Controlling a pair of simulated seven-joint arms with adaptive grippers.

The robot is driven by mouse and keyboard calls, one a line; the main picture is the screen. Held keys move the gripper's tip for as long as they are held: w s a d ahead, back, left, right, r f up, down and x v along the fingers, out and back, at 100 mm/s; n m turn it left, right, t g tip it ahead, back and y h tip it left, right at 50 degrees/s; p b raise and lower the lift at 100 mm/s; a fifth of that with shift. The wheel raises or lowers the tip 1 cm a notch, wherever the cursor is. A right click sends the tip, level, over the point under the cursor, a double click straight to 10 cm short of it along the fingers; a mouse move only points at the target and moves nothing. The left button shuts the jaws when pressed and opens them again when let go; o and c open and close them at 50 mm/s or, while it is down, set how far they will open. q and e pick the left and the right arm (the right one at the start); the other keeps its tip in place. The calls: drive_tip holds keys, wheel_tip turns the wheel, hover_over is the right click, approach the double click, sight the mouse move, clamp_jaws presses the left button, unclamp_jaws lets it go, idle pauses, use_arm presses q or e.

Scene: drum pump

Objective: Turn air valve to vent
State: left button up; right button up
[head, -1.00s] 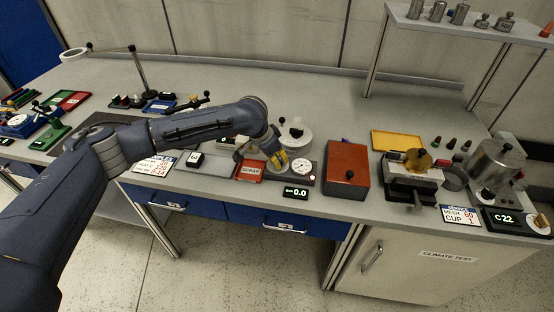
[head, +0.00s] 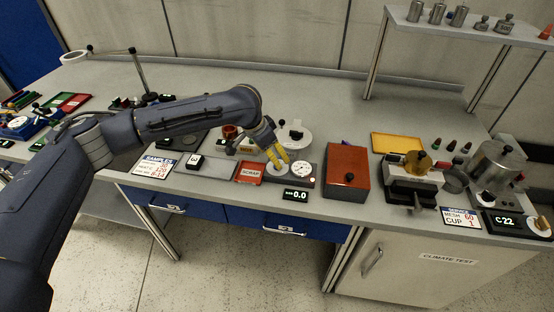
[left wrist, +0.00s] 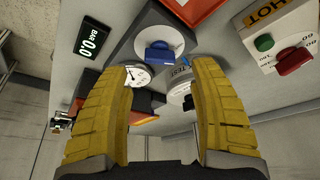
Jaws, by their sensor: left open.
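The air valve is most likely the blue knob (left wrist: 158,54) on a white dial, set in a grey base (left wrist: 130,50) in the left wrist view. In the head view its white dial (head: 276,170) shows partly under my left gripper (head: 279,158). The left gripper is open and empty, and its two yellow fingers stand apart (left wrist: 163,85) in the left wrist view. The knob lies beyond the fingertips and is not between them in a grip. A round pressure gauge (head: 302,169) sits beside the dial. A black display (head: 295,195) reads 0.0 bar. My right gripper is out of view.
A red scrap tray (head: 250,173) lies left of the valve base. A round white lidded vessel (head: 295,138) stands behind. A brown-red box (head: 347,170) stands to the right.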

use_arm(q)
drive_tip(key=v, duration=0.7)
drive_tip(key=shift+r, duration=0.15)
